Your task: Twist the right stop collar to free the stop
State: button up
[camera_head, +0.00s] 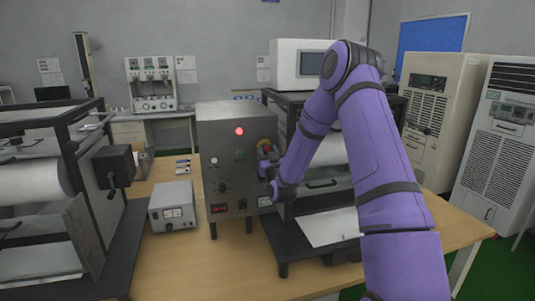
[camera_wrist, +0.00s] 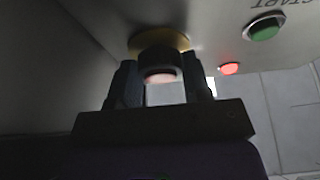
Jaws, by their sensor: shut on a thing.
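The grey control box (camera_head: 225,125) stands upright on the table in the head view. On the right of its front is the stop, with a yellow disc (camera_head: 264,144) behind it. In the wrist view the yellow disc (camera_wrist: 158,40) lies against the panel, and a dark round stop collar (camera_wrist: 152,62) with a pinkish-red face is in front of it. My gripper (camera_wrist: 160,80) is shut around the collar, one dark finger on each side. In the head view my gripper (camera_head: 266,165) is at the panel and partly hides the stop.
The green START button (camera_wrist: 265,28) and lit red lamp (camera_wrist: 229,69) are close by on the panel. A black-framed machine (camera_head: 285,103) stands right behind my arm. A small grey instrument (camera_head: 172,206) sits left of the control box. The table's front (camera_head: 205,272) is bare.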

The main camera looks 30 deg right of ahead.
jog(key=shift+a+m+g+h, duration=0.1)
jog(key=shift+m+g+h, duration=0.45)
jog(key=shift+m, duration=1)
jog(key=shift+a+m+g+h, duration=0.1)
jog(key=shift+m+g+h, duration=0.2)
jog(key=shift+m+h, duration=0.9)
jog(key=shift+m+g+h, duration=0.25)
jog(key=shift+m+g, duration=0.2)
jog(key=shift+m, duration=1.5)
